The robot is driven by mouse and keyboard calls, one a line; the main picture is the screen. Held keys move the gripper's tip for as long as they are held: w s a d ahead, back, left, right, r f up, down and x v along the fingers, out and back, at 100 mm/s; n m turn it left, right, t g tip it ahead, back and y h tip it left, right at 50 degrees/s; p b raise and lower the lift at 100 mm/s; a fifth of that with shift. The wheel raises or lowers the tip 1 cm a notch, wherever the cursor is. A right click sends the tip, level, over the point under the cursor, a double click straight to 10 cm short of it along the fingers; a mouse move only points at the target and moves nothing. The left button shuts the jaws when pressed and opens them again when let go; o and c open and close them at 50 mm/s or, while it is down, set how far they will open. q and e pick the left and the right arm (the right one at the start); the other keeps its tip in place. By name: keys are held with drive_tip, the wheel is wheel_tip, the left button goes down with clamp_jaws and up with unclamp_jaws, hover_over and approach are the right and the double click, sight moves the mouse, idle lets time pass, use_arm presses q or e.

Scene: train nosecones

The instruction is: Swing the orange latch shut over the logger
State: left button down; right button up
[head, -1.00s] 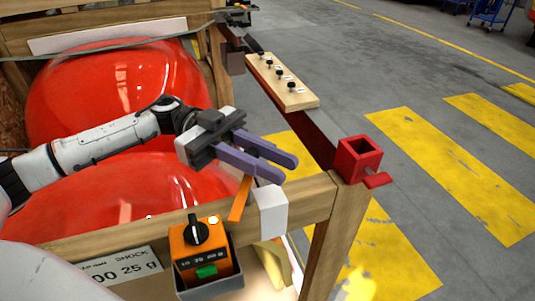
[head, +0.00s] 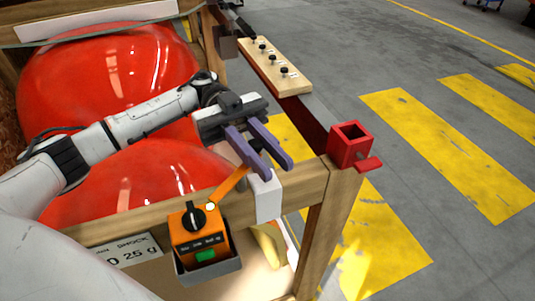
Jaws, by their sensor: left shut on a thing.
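The logger (head: 186,231) is an orange box with a black dial and a green button. It sits in a grey holder (head: 207,272) on the front of the wooden crate rail. The orange latch (head: 229,187) is a thin bar above and right of the logger, slanting from my left gripper down to near the logger's upper right corner. It is not across the logger's face. My left gripper (head: 267,168), with purple fingers, is shut on the latch near its upper end; the fingers hide part of that end. My right gripper is not in view.
A red square socket with a handle (head: 349,150) is on the crate corner. A wooden board with several black knobs (head: 274,66) lies along the right edge. Large red domes (head: 110,75) fill the crate.

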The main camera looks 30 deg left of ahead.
sight(252, 141)
use_arm(q)
drive_tip(key=c, duration=1.6)
unclamp_jaws()
drive_tip(key=shift+a, duration=0.1)
drive_tip(key=b+v, duration=0.2)
drive_tip(key=v, duration=0.6)
drive_tip(key=shift+w+f, duration=0.1)
drive_tip(key=shift+f, duration=0.05)
drive_tip(key=shift+r+b+v, duration=0.25)
drive_tip(key=shift+b+v, duration=0.75)
